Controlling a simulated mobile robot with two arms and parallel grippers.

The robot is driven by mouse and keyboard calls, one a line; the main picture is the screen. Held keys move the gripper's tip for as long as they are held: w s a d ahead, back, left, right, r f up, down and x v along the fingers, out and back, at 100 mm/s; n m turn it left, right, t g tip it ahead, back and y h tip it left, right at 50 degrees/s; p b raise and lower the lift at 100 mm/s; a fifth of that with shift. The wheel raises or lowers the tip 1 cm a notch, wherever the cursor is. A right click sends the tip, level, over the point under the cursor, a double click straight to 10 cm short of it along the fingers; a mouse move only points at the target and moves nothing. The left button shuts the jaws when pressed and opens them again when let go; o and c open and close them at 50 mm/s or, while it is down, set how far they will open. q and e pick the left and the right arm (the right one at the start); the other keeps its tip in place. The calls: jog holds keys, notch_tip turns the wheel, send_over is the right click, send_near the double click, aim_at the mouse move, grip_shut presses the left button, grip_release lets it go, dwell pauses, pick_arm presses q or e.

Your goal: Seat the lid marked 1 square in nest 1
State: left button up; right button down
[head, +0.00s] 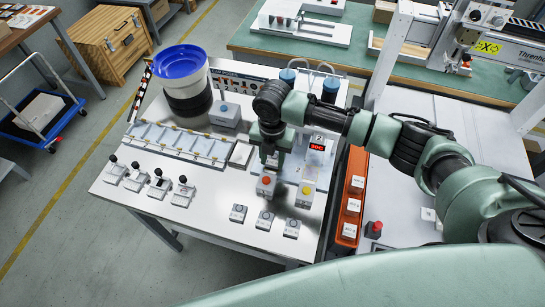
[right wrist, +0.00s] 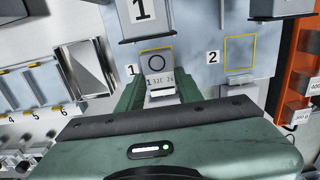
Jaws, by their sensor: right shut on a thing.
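Nest 2 (right wrist: 240,52) is a yellow square outline on the right with nothing inside. My left gripper is not in view.
A red button box (head: 265,186) and a yellow button box (head: 305,193) stand close to the gripper. An orange rack (head: 350,212) stands right, a blue-topped bowl (head: 182,75) back left. A block marked 1 (right wrist: 145,14) stands beyond nest 1.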

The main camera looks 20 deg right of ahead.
aim_at(273, 163)
jog(key=shift+f, duration=0.45)
jog(key=c, duration=0.9)
grip_release()
jog(key=shift+o, duration=0.2)
notch_tip(273, 163, up, 8)
jog(key=shift+f+b, duration=0.15)
jog(key=shift+b, duration=0.2)
jog(key=shift+s+f, duration=0.1)
